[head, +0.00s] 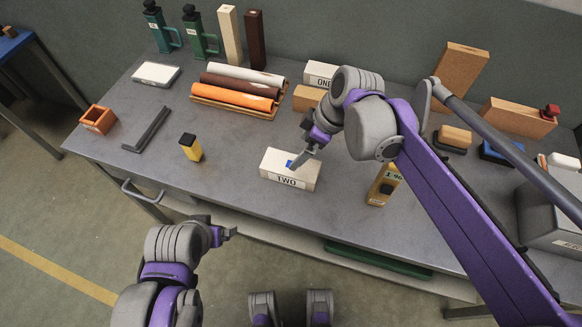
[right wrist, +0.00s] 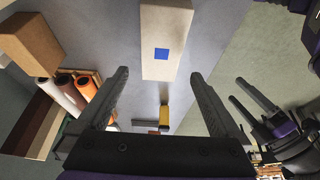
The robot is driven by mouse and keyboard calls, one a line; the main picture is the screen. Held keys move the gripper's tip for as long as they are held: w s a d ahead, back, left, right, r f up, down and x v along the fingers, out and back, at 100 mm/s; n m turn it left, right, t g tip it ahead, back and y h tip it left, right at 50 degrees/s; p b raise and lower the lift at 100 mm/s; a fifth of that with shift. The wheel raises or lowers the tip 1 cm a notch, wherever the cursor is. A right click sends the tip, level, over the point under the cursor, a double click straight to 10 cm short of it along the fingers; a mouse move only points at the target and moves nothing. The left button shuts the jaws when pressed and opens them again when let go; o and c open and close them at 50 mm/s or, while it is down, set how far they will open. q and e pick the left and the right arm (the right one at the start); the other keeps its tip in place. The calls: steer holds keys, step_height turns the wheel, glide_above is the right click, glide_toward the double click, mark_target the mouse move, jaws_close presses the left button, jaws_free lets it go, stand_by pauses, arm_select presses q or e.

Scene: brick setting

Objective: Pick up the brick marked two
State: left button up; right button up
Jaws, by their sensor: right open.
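The brick marked TWO (head: 278,178) is a pale block lying flat near the front edge of the grey table, its label on the front face. It has a blue square on top and also shows in the right wrist view (right wrist: 180,30). My right gripper (head: 299,163) is open and empty at the top of the brick, covering part of it in the head view. In the right wrist view its fingers (right wrist: 160,77) are spread apart, with the brick beyond the tips. I cannot tell whether they touch it. My left gripper (head: 231,232) is off the table's front edge; its fingers look apart in the right wrist view (right wrist: 248,103).
The brick marked ONE (head: 318,72) lies behind, near a tan brick (head: 306,97). A yellow-black object (head: 191,150) stands left of brick TWO, and a yellow tool (head: 381,188) right. Rolls (head: 235,96) lie farther back. Table between is clear.

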steer(key=x, duration=0.6)
steer(key=b+x, duration=0.1)
steer(key=x, duration=0.2)
steer(key=shift+s+d+f, duration=0.2)
steer(key=shift+d+f, duration=0.1)
steer(key=shift+f, duration=0.1)
steer(key=shift+r, duration=0.1)
steer(key=c, duration=1.6)
